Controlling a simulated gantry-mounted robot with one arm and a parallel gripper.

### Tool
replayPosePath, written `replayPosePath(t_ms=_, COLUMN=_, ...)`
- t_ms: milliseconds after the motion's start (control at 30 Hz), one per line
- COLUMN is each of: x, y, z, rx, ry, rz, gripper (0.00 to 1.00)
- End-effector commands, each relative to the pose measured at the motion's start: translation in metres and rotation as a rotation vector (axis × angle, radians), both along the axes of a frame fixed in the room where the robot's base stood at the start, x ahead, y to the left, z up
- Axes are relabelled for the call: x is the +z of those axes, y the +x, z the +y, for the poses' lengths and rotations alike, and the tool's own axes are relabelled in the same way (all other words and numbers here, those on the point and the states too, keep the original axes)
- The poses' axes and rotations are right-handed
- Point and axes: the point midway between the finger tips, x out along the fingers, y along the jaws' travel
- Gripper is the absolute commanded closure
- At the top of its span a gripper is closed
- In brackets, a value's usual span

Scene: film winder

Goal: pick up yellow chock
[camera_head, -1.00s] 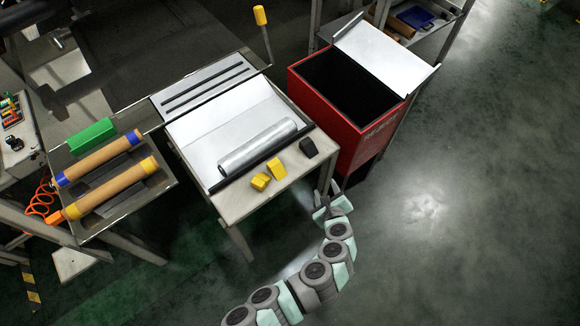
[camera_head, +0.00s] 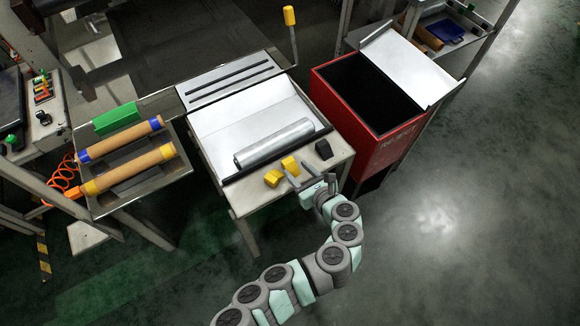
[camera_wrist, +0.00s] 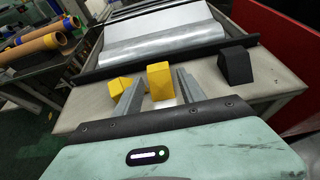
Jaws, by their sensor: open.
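Two yellow chocks lie on the front ledge of the winder table. The left yellow chock (camera_head: 273,178) also shows in the wrist view (camera_wrist: 117,88). The right yellow chock (camera_head: 290,165) stands ahead of my gripper, and in the wrist view (camera_wrist: 160,80) it appears between the fingers. My gripper (camera_head: 308,181) is open and empty at the table's front edge. In the wrist view, my gripper's two fingers (camera_wrist: 160,92) point toward the right chock, with the left finger close to the left chock. I cannot tell whether either finger touches a chock.
A black chock (camera_head: 323,149) sits right of the yellow ones. A silver film roll (camera_head: 274,142) lies behind a dark bar (camera_wrist: 88,75). A red bin (camera_head: 362,118) stands at the right. Orange-brown rolls (camera_head: 128,167) lie on the left rack.

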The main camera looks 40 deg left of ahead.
Motion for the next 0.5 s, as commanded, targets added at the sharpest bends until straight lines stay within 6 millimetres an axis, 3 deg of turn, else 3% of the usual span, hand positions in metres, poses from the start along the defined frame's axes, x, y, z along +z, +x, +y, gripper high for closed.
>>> replayPosePath(t_ms=233, x=-0.016, y=0.005, z=0.035, rx=0.005, ry=0.000, rz=0.000, gripper=0.53)
replayPosePath(t_ms=500, x=-0.016, y=0.009, z=0.042, rx=-0.001, ry=0.000, rz=-0.002, gripper=0.53)
